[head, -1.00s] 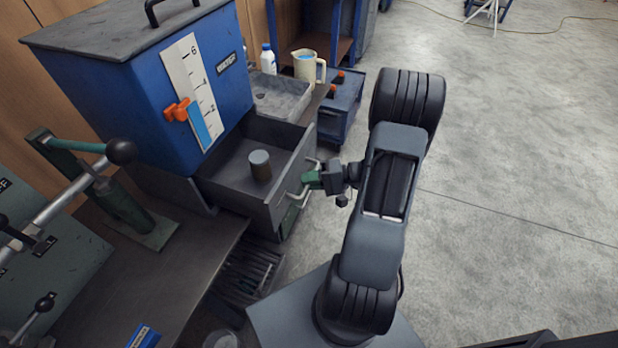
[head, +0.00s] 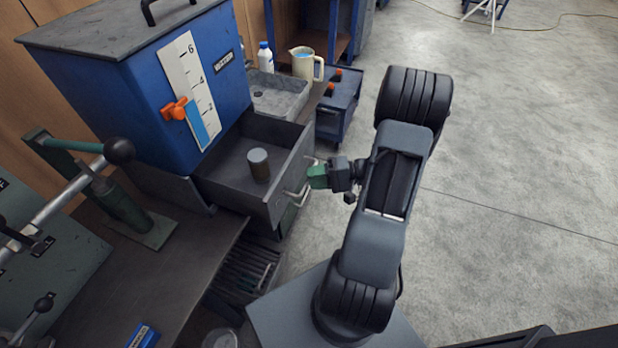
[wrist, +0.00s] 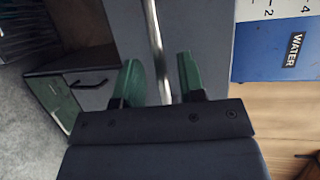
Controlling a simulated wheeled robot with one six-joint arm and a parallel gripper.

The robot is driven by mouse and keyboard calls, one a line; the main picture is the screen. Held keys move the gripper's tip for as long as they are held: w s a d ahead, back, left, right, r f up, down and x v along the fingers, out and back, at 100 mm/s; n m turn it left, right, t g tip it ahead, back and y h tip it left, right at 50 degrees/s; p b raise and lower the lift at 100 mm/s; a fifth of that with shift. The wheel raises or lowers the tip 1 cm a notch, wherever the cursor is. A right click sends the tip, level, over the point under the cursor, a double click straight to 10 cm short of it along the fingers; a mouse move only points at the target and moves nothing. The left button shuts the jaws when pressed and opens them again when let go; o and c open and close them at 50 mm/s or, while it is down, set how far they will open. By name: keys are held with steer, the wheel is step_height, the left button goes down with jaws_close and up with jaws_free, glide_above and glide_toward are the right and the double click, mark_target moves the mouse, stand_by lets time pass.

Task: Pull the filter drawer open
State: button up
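The filter drawer (head: 246,196) is pulled out from under the blue tank (head: 150,110), its inside showing. A small grey-topped brown cylinder (head: 259,166) stands in it. The drawer's metal bar handle (head: 297,197) is on its front; it also shows in the wrist view (wrist: 154,40). My gripper (head: 312,178) is just in front of the handle. In the wrist view its green fingers (wrist: 158,82) are apart, with the bar between them and a gap on each side. Exact depth of the bar between the fingers is hard to tell.
A bench (head: 150,275) with a green hand press (head: 120,205) is at the left. A grey basin (head: 278,95), white bottle (head: 265,57) and jug (head: 305,63) stand behind the drawer. A blue cart (head: 338,105) is beyond. The floor at right is clear.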

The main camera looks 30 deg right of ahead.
steer(key=v, duration=1.1)
steer(key=shift+d, duration=0.25)
steer(key=shift+s+r, duration=0.1)
step_height(320, 180, down, 3)
steer(key=s+a+m+g+h, duration=0.1)
steer(key=s+m+g+h, duration=0.1)
steer(key=s+m+g, duration=0.15)
steer(key=a+r+g+h+p, duration=0.4)
steer(key=r, duration=0.1)
steer(key=w+a+r+n+t+h+p, duration=0.1)
steer(key=a+r+n+h+p, duration=0.3)
steer(key=a+r, duration=0.4)
steer(key=w+a+r+n+t+h+p, duration=0.1)
steer(key=a+r+n+h+p, duration=0.3)
steer(key=r, duration=1.2)
steer(key=a+n+t+p, duration=0.1)
steer(key=a+n+p, duration=0.1)
steer(key=a+p, duration=0.1)
steer(key=shift+a, duration=0.75)
